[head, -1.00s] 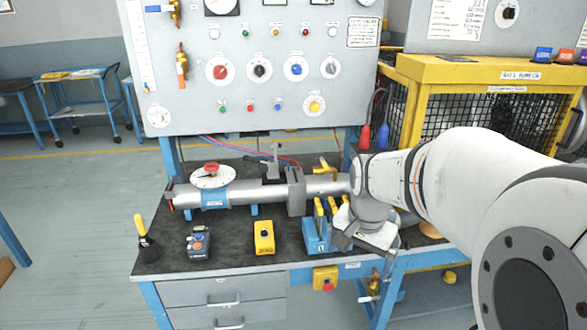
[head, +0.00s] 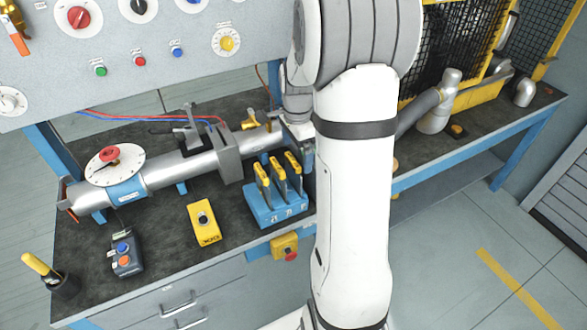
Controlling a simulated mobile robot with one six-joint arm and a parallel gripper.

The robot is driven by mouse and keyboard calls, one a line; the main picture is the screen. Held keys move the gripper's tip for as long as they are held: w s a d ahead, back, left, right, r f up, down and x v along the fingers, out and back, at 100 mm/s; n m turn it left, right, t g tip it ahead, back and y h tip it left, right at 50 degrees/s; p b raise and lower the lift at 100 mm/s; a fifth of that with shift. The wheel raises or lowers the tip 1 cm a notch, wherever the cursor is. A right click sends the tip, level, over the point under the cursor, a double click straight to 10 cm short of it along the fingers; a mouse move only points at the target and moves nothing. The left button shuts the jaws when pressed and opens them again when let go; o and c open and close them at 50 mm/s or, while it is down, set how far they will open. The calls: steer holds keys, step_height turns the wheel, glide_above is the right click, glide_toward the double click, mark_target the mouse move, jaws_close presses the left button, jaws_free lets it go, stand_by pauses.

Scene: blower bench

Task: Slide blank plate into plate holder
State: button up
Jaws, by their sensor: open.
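A blue rack (head: 272,212) stands on the bench and holds three upright plates with yellow handles (head: 262,173). I cannot tell which one is the blank plate. The grey block across the silver pipe (head: 180,172), left of the rack, looks like the plate holder (head: 230,153). Its slot cannot be made out. My gripper (head: 302,134) is just behind and right of the rack, mostly hidden by my arm. It appears open and apart from the plate handles, holding nothing that I can see.
A yellow button box (head: 204,222), a grey control box (head: 126,252) and a yellow-handled tool in a black cup (head: 62,284) stand along the front. A yellow cage (head: 440,60) stands behind right.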

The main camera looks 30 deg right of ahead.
mark_target(293, 159)
steer(key=f, duration=0.2)
steer(key=a+f, duration=0.1)
steer(key=f, duration=0.2)
steer(key=shift+a+f+p, duration=0.1)
steer(key=shift+f+p, duration=0.1)
steer(key=shift+p, duration=0.15)
steer(key=shift+s, duration=0.1)
steer(key=shift+c, duration=0.2)
steer(key=shift+r, duration=0.1)
steer(key=c, duration=0.9)
